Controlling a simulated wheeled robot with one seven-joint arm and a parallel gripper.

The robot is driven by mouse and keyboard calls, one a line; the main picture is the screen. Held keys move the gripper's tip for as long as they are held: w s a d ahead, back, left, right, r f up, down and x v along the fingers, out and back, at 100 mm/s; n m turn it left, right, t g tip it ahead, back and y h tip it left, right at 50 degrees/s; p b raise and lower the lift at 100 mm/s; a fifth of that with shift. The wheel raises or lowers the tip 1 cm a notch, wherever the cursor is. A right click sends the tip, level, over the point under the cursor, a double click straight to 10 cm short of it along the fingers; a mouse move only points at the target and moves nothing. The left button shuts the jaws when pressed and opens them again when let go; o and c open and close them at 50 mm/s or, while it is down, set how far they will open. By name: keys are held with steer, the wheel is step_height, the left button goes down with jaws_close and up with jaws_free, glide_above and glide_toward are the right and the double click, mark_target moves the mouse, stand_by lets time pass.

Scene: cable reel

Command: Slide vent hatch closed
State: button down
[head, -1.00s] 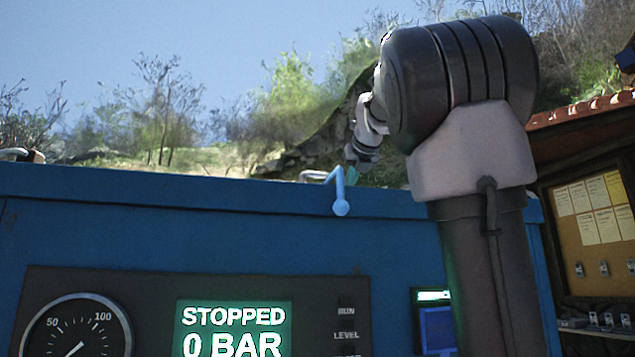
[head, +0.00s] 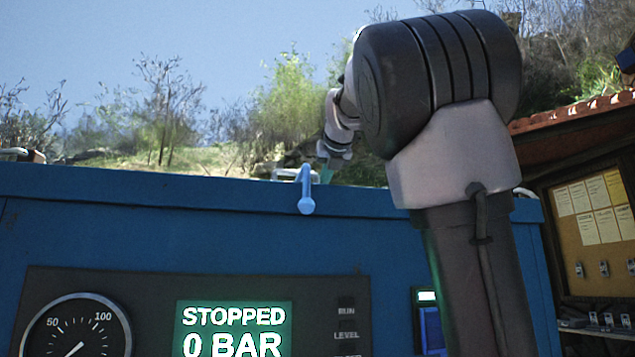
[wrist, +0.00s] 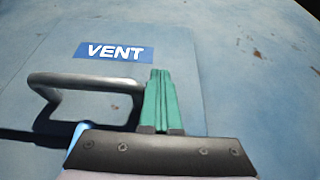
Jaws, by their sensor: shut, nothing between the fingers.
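The vent hatch (wrist: 185,75) is a flat blue-grey plate with a blue VENT label (wrist: 115,52) in the wrist view. Its grey bar handle (wrist: 85,80) stands up from the plate; its top shows in the head view (head: 283,171) above the blue cabinet's edge. My gripper (wrist: 160,75) has green fingers, shut and empty, upright against or very close to the handle's right end. Exact contact is hard to tell. In the head view my gripper (head: 326,173) is small and partly hidden behind the cabinet's top edge.
The blue cabinet (head: 150,215) carries a gauge (head: 75,330) and a screen (head: 233,330) reading STOPPED, 0 BAR. A light-blue rod with a rounded end (head: 306,200) hangs over its top edge. A notice board (head: 595,220) stands at right.

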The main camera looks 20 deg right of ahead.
steer(key=shift+a, duration=0.25)
steer(key=shift+d+r, duration=0.55)
steer(key=shift+r, duration=0.2)
steer(key=shift+d+r, duration=0.5)
steer(key=shift+r, duration=0.25)
steer(key=s+r, duration=0.2)
steer(key=s, duration=1)
steer(key=shift+a, duration=0.3)
